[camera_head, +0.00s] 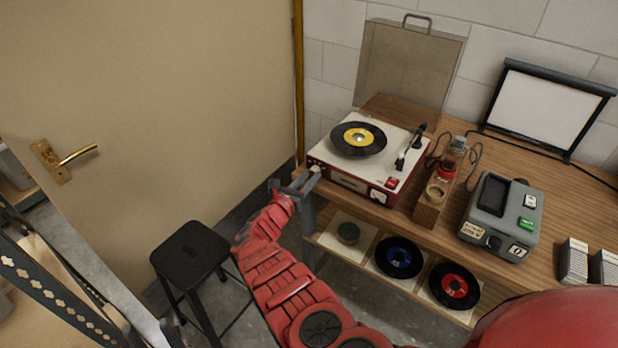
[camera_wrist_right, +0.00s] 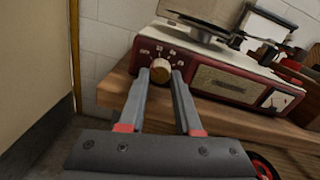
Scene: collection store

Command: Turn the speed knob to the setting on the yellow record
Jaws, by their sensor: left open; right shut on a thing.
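The record player (camera_head: 372,177), cream on top with a dark red front, stands on the wooden bench with its lid up. A black record with a yellow label (camera_head: 358,137) lies on its platter; its print is too small to read. The tan speed knob (camera_wrist_right: 160,69) is at the left end of the front, with small marks around it that I cannot read. My right gripper (camera_head: 304,181) is at that corner; in the wrist view its fingers (camera_wrist_right: 160,76) are on either side of the knob, shut on it. My left gripper is out of view.
A wooden block with a bottle (camera_head: 447,175) and a grey device with a green button (camera_head: 503,215) stand to the right. Records with blue (camera_head: 398,257) and red (camera_head: 454,286) labels lie on the lower shelf. A black stool (camera_head: 190,252) stands by the door.

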